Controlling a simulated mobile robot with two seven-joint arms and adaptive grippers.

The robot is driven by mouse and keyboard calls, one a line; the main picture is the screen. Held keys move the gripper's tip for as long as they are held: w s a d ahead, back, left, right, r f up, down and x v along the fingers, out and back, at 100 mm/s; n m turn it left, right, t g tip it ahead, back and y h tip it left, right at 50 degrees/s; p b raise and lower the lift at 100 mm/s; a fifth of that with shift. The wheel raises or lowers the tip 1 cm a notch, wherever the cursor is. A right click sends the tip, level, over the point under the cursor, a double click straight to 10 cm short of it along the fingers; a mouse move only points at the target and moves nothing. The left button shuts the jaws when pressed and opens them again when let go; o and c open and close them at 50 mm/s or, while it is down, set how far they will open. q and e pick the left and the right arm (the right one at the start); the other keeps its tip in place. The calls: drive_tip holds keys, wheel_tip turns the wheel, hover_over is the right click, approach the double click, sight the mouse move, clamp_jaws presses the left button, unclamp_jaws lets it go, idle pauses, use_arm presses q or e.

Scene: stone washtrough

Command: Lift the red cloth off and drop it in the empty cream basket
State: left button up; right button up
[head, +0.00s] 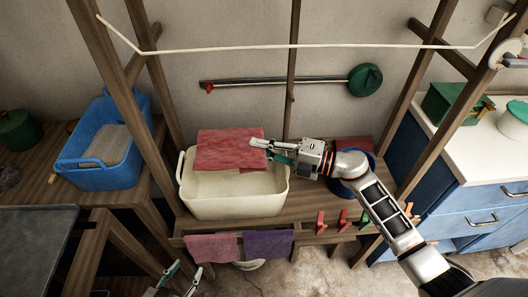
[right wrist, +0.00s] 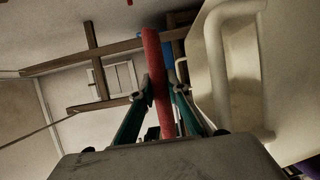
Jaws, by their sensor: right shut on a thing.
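The red cloth (head: 222,152) is held out nearly flat over the back of the cream basket (head: 235,207) in the head view. My right gripper (head: 259,149) comes in from the right and is shut on the cloth's right edge. In the right wrist view the cloth (right wrist: 158,80) shows edge-on between the green fingers, with the cream basket (right wrist: 240,75) close on the right. The cloth hides part of the basket's far side; the visible inside looks empty. My left gripper (head: 183,279) is low at the bottom edge of the head view, its fingers apart and empty.
A pink cloth (head: 212,247) and a purple cloth (head: 268,244) hang on the front rail. Red and green pegs (head: 343,219) stand right of the basket. A blue basket (head: 98,172) stands left. A cord (head: 300,46) spans between the wooden posts.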

drive_tip(key=o, duration=0.9)
wheel_tip(320, 180, up, 10)
idle(0.3)
